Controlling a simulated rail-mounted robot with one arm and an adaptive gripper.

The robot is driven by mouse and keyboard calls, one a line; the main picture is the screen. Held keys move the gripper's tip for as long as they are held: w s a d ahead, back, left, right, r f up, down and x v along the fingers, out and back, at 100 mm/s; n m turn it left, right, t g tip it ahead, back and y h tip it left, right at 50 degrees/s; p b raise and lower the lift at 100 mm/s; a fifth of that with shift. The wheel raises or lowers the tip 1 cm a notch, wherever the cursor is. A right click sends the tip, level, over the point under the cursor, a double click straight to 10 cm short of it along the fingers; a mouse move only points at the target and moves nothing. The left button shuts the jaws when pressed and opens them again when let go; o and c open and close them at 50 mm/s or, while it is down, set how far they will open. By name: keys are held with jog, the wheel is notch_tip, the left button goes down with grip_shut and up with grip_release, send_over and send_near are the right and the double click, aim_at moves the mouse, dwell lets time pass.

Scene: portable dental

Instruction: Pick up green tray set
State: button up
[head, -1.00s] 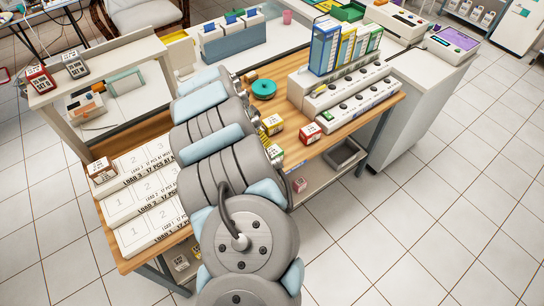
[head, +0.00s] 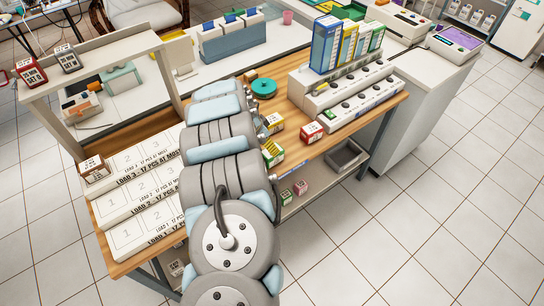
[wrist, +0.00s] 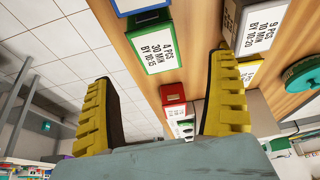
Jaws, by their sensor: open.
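A small green box with a white label (head: 273,152), which fits the green tray set, sits near the front edge of the wooden bench, just right of my arm in the head view. In the wrist view the green box (wrist: 155,42) lies beyond my fingertips, between the two fingers, with its label reading 4 PCS, 30 MIN, BY 10:15. My gripper (wrist: 162,70) is open and empty, with yellow ridged fingers wide apart. It does not touch the box.
A long white rack (head: 345,95) with tall boxes stands to the right. White loading trays (head: 140,190) are left of my arm. A lower shelf holds small boxes.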

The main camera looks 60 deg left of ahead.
jog(key=shift+x, duration=0.85)
jog(key=shift+w+f, duration=0.2)
jog(key=shift+f, duration=0.5)
jog(key=shift+w+a+f, duration=0.1)
jog(key=shift+w+f, duration=0.1)
jog(key=shift+w, duration=0.05)
jog(key=shift+f, duration=0.1)
jog(key=f, duration=0.3)
jog(key=shift+w+d+f+b, duration=0.1)
jog(key=shift+d+f+b, duration=0.1)
jog(key=shift+b, duration=0.15)
jog(key=shift+w+a+f, duration=0.15)
jog(key=shift+w+f, duration=0.1)
jog(key=shift+f, duration=0.2)
jog(key=shift+w+f, duration=0.2)
jog(key=shift+f, duration=0.2)
